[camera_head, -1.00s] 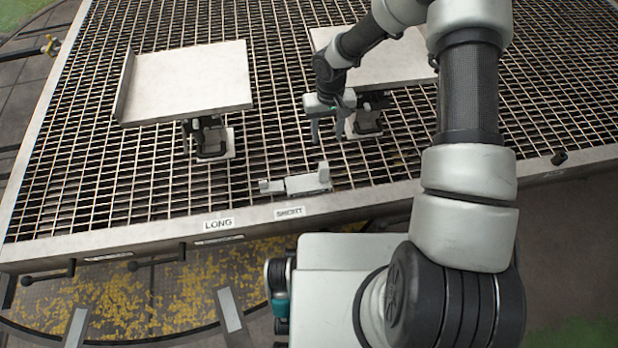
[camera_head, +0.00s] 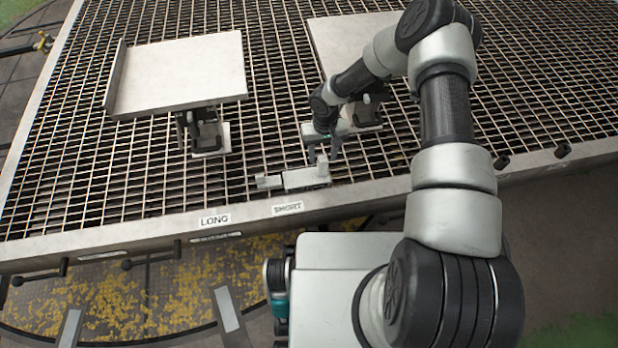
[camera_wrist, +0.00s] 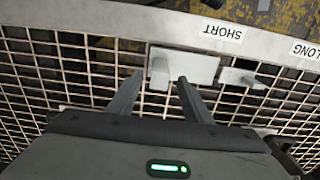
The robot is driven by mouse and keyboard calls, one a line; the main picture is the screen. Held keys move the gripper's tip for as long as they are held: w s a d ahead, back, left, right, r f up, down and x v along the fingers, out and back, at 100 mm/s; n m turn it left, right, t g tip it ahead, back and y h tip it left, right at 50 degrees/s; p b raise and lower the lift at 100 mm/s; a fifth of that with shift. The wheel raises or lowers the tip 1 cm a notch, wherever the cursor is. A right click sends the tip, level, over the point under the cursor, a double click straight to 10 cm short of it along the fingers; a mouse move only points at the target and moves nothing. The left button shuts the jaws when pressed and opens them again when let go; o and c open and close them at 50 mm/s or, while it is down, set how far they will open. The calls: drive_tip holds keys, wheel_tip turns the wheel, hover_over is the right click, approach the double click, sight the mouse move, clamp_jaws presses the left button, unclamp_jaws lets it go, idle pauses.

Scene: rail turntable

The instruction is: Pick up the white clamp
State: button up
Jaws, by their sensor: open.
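The white clamp (camera_head: 305,178) lies on the grating near its front edge, just behind the SHORT label. It is a pale block with a raised piece at its right end and a narrower part to the left. My gripper (camera_head: 323,156) is open and empty, above and just behind the clamp's right end, fingers pointing down. In the wrist view the clamp (camera_wrist: 198,70) lies beyond the fingertips, mostly right of centre. There my gripper (camera_wrist: 160,76) has its right fingertip overlapping the clamp's left part, while the left fingertip is over bare grating. I cannot tell whether they touch.
Two white plates on dark supports stand behind, the left plate (camera_head: 178,75) and the right plate (camera_head: 350,45) partly behind my arm. A LONG label (camera_head: 214,221) and a SHORT label (camera_head: 287,208) mark the front rail. Grating left of the clamp is clear.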

wheel_tip(320, 180, down, 2)
drive_tip(key=shift+f, duration=0.1)
clamp_jaws()
idle(1.5)
